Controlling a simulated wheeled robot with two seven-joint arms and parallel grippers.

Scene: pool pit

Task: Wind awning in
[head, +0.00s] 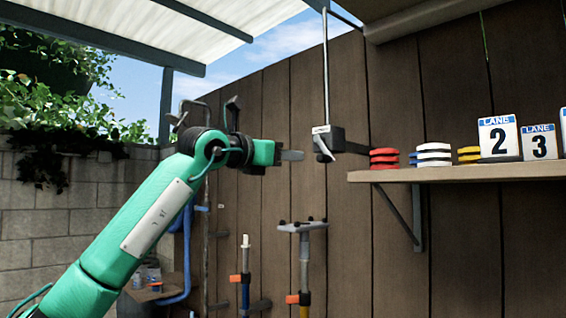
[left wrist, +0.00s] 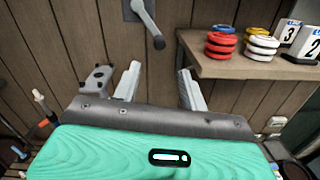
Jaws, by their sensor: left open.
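A black crank box with a grey lever handle (head: 326,150) is on the dark wooden wall at centre. A thin grey rod (head: 326,70) runs up from it toward the awning above. The crank handle also shows at the top of the left wrist view (left wrist: 148,20), hanging down at a slant. A pale ribbed awning or roof cover (head: 150,25) spans the upper left. My left gripper (head: 291,155) is left of the crank; its open fingers also show in the left wrist view (left wrist: 160,88), with nothing between them. My right gripper is not in view.
Poles and stands (head: 304,260) stand below against the wall. A block wall (head: 80,220) with plants is left.

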